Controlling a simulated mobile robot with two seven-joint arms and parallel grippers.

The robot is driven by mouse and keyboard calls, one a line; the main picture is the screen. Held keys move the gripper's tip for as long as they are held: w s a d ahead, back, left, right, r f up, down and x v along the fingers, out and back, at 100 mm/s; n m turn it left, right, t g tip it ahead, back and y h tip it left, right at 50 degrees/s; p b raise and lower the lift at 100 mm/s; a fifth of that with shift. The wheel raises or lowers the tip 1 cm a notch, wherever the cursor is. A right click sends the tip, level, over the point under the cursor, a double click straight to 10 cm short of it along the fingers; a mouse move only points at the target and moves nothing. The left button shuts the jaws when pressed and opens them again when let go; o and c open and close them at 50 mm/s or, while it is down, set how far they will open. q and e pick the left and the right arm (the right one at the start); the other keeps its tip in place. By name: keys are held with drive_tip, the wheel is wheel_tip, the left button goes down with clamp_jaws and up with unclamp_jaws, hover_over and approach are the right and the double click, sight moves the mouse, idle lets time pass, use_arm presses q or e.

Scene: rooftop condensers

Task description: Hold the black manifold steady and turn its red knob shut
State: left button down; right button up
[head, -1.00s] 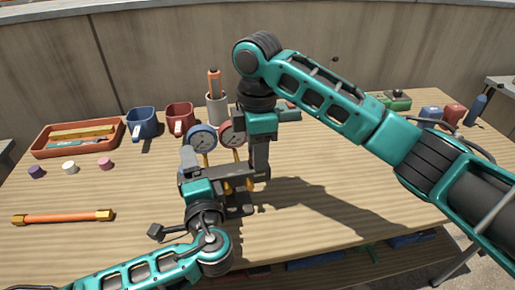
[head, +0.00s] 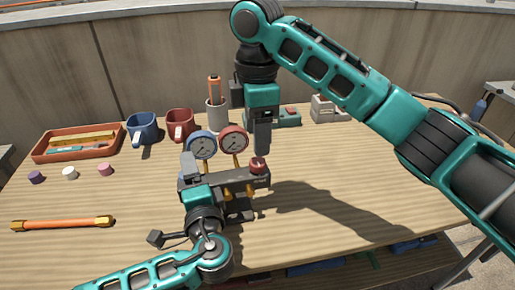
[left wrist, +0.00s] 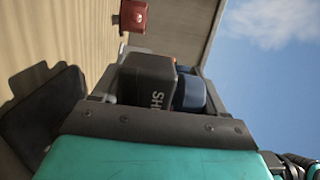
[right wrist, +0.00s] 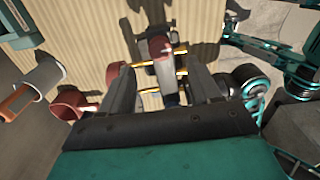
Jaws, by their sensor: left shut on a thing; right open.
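The black manifold (head: 238,178) stands upright on the wooden table, with a blue gauge (head: 202,145) and a red gauge (head: 233,140) behind it. Its red knob (head: 258,166) is at the right end. My left gripper (head: 188,170) is shut on the manifold's left end; the left wrist view shows a dark block with lettering (left wrist: 148,82) between the fingers. My right gripper (head: 262,154) points down just above the red knob, open and apart from it. In the right wrist view the knob (right wrist: 159,46) shows beyond the spread fingers.
A blue mug (head: 143,127), a red mug (head: 180,124) and a grey cup (head: 217,116) with an orange-handled tool stand behind. An orange tray (head: 45,156) is at the left, an orange rod (head: 62,222) at the front left. The table's right side is mostly clear.

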sight(258, 161)
wheel_tip(258, 161, up, 6)
drive_tip(key=shift+f, duration=0.1)
idle(0.4)
use_arm(q)
unclamp_jaws()
drive_tip(key=shift+s, duration=0.1)
drive_tip(key=p+v, duration=0.2)
drive_tip(key=v, duration=0.7)
use_arm(e)
wheel_tip(258, 161, up, 2)
drive_tip(key=shift+r, duration=0.25)
